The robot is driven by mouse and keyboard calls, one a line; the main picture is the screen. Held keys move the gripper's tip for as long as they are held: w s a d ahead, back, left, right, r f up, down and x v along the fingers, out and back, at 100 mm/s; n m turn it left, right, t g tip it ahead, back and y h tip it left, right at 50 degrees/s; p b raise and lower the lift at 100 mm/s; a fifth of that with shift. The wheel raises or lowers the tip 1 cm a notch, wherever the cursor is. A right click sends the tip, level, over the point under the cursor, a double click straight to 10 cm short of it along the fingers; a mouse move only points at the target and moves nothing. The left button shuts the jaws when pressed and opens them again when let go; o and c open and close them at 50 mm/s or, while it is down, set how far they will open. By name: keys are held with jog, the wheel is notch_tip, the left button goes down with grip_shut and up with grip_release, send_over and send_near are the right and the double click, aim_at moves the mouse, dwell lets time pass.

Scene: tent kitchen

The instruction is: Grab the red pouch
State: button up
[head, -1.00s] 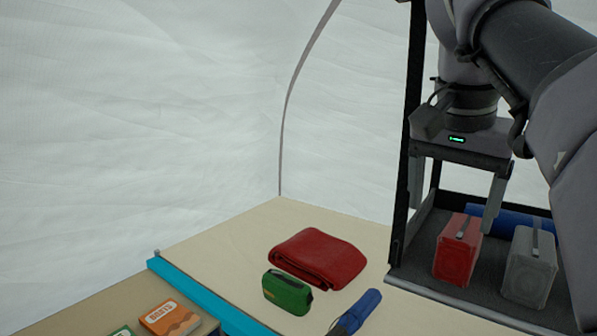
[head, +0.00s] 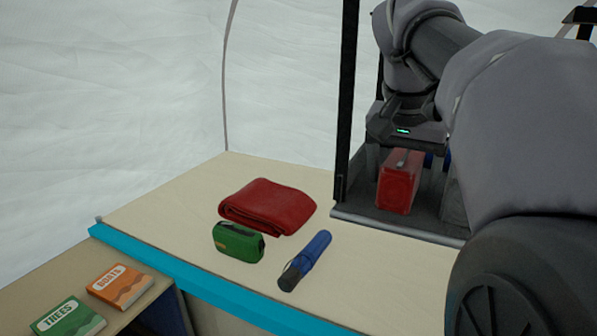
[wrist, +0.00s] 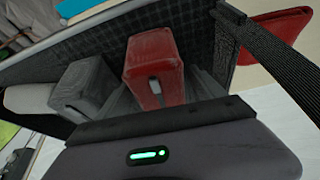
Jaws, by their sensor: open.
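The red pouch (head: 398,188) is boxy, with a grey strip on top. It stands upright on a dark shelf at the right of the head view. In the wrist view the red pouch (wrist: 153,55) is at the centre, close in front of my gripper. My gripper (head: 403,160) points down just above the pouch. My gripper (wrist: 160,88) also shows in the wrist view, open, with grey fingers on either side of the pouch's strip end. Its fingertips are partly hidden, and I cannot tell whether they touch the pouch.
A similar grey pouch (wrist: 88,88) stands beside the red one. A dark upright post (head: 347,100) edges the shelf. On the table (head: 150,200) lie a folded red cloth (head: 268,205), a green pouch (head: 238,242) and a blue rod-shaped item (head: 306,260). Books (head: 120,286) lie lower left.

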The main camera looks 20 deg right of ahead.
jog(key=shift+f, duration=0.25)
dwell(0.4)
jog(key=c, duration=1.5)
jog(key=shift+c, duration=0.2)
jog(key=shift+r, duration=0.1)
